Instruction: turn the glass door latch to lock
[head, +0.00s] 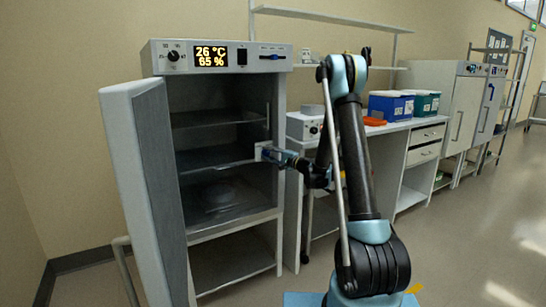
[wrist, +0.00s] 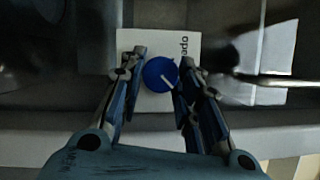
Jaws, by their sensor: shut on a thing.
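The latch is a round blue knob (wrist: 155,75) on a white plate (wrist: 152,45) in the wrist view. A white pointer line on the knob slants toward the lower right. My gripper (wrist: 163,68) has one finger on each side of the knob and is shut on it. In the head view my gripper (head: 270,154) is at the right front frame of the open cabinet (head: 280,186), by the white plate (head: 259,148); the knob is hidden there. I cannot clearly make out the glass door pane across the cabinet opening.
The thick outer door (head: 125,190) stands swung open at the left. A bench (head: 390,128) with blue (head: 390,106) and green (head: 424,102) bins stands at the right. The floor (head: 450,240) at the right is clear.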

